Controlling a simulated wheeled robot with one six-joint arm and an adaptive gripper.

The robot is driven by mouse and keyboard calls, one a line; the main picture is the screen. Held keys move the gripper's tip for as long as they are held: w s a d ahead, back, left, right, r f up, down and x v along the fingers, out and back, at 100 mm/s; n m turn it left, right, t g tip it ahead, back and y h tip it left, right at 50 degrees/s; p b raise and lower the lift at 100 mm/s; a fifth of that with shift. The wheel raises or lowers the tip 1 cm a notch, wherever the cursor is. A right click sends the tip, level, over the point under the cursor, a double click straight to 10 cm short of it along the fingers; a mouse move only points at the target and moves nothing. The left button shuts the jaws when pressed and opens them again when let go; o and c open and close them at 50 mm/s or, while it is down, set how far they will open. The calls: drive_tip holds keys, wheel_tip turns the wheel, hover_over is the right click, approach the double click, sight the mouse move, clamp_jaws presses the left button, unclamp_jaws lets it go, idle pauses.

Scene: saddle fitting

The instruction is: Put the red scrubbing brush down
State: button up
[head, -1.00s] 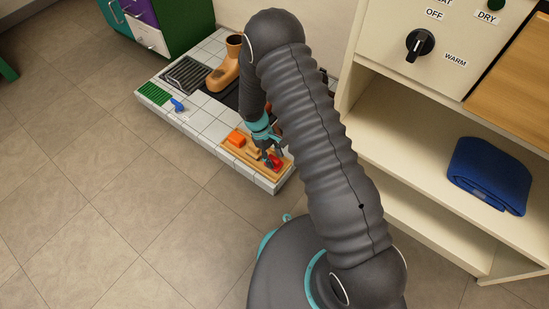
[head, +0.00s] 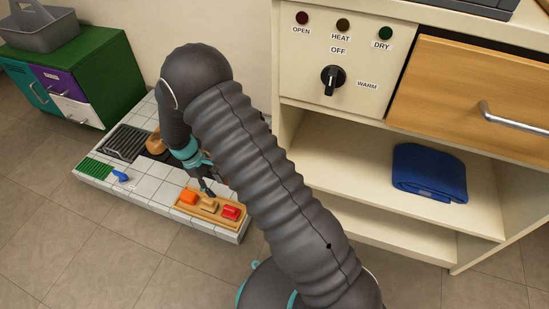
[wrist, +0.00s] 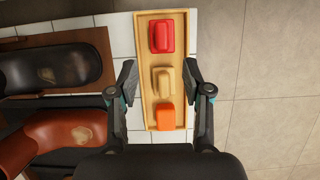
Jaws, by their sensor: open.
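The red scrubbing brush (head: 230,212) lies in a wooden tray (head: 211,218) on the low white-tiled platform. It also shows at the top of the tray in the wrist view (wrist: 162,36). A tan brush (wrist: 162,80) and an orange block (wrist: 165,117) lie in the same tray, in a row with it. My gripper (wrist: 160,80) is open and empty above the tray, its fingers to either side of it and nearer the tan brush than the red one.
A black boot (wrist: 50,68) and a brown boot (wrist: 65,140) lie left of the tray in the wrist view. A blue-handled brush (head: 121,176), a green mat (head: 96,167) and a dark grate (head: 124,142) are on the platform's left. A cream cabinet holds a folded blue towel (head: 430,172).

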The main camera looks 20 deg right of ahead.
drive_tip(key=s+d+r+m+t+y, duration=0.1)
drive_tip(key=s+d+r+m, duration=0.15)
drive_tip(key=r, duration=0.65)
drive_tip(key=s+d+r+m+t+y, duration=0.1)
drive_tip(key=d+r, duration=0.3)
drive_tip(key=r, duration=0.5)
drive_tip(key=s+d+r+m+t+y, duration=0.15)
drive_tip(key=d+r, duration=0.25)
drive_tip(key=r, duration=0.5)
drive_tip(key=s+d+r+m+t, duration=0.2)
drive_tip(key=s+r, duration=0.3)
drive_tip(key=s, duration=0.4)
drive_tip(key=s+d+r+m+t, duration=0.3)
drive_tip(key=s+d+r, duration=0.2)
drive_tip(key=s, duration=0.4)
drive_tip(key=shift+s, duration=0.4)
drive_tip(key=shift+r, duration=0.15)
wheel_tip(320, 180, up, 5)
drive_tip(key=p, duration=0.5)
